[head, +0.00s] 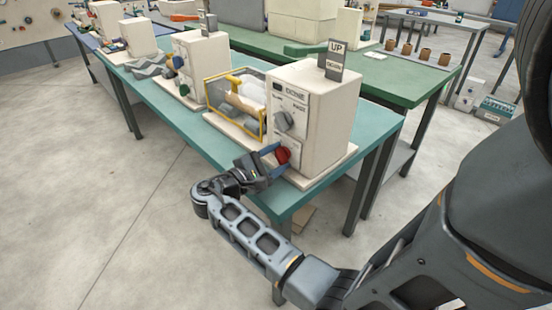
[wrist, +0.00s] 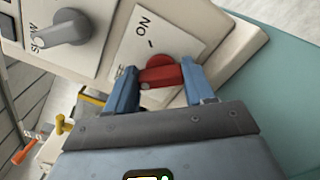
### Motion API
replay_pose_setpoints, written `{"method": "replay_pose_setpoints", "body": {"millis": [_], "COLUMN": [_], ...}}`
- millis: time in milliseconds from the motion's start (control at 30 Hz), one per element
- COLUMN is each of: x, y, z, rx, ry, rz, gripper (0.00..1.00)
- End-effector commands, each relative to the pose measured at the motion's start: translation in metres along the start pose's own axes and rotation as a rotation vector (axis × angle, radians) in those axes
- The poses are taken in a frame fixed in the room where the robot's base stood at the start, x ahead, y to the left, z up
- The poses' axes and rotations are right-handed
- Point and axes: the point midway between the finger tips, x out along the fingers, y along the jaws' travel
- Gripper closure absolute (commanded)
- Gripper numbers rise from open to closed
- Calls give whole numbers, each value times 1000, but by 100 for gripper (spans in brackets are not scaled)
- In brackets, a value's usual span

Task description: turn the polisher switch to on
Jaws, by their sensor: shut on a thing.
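The polisher is a cream box-shaped machine (head: 327,110) at the near end of the teal bench. Its red switch (head: 283,155) sits low on the front face. In the wrist view the red switch (wrist: 161,73) is a round knob with a bar handle, on a pale plate marked "ON". My gripper (head: 274,158) is at the switch, with its blue fingers (wrist: 165,85) on either side of the red handle. The gripper is shut on the handle. The fingers partly hide the plate, and any other marking is mostly covered.
A grey selector knob (head: 284,120) sits above the switch on the same face. A yellow-framed guard (head: 236,100) stands left of the machine. The teal bench (head: 377,140) has a free edge to the right. A green table (head: 400,85) stands behind.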

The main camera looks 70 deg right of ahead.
Motion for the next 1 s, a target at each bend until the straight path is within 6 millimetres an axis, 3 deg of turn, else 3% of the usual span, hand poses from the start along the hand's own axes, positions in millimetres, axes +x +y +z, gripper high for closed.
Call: {"method": "replay_pose_setpoints", "body": {"millis": [367,1000], "x": [-1,-1], "y": [-3,-8], "z": [-2,-5], "rx": [175,777], "ry": [1,1], "rz": [0,0], "gripper": [77,77]}}
